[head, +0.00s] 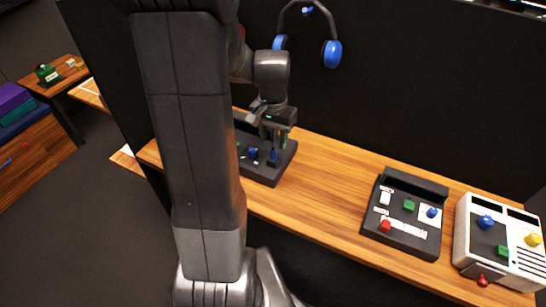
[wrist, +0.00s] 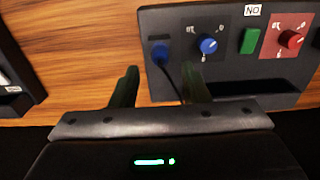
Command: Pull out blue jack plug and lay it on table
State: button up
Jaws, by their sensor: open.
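The blue jack plug (wrist: 160,53) sits in the dark panel (wrist: 222,75), near the panel's left end in the wrist view. A thin dark cable runs from it toward my gripper. In the head view the plug (head: 273,157) is near the panel's right end, below my gripper (head: 271,132). In the wrist view my gripper (wrist: 160,86) is open, with one finger on each side of the plug's line. The fingertips appear short of the plug, with nothing between them but the cable. Exact height above the plug cannot be told.
Beside the plug are a blue knob (wrist: 208,45), a green button (wrist: 249,40) and a red knob (wrist: 291,39). The wooden table (head: 325,178) is bare between this panel and another dark panel (head: 405,237). A white panel (head: 503,272) stands farther right. Headphones (head: 331,54) hang behind.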

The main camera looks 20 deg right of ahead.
aim_at(273, 147)
notch_tip(273, 147, down, 5)
jog(key=b, duration=0.3)
jog(key=shift+f, duration=0.15)
dwell(1.0)
grip_shut()
jog(key=shift+r, duration=0.2)
jog(key=shift+r+p, duration=2.55)
jog(key=shift+r, duration=0.35)
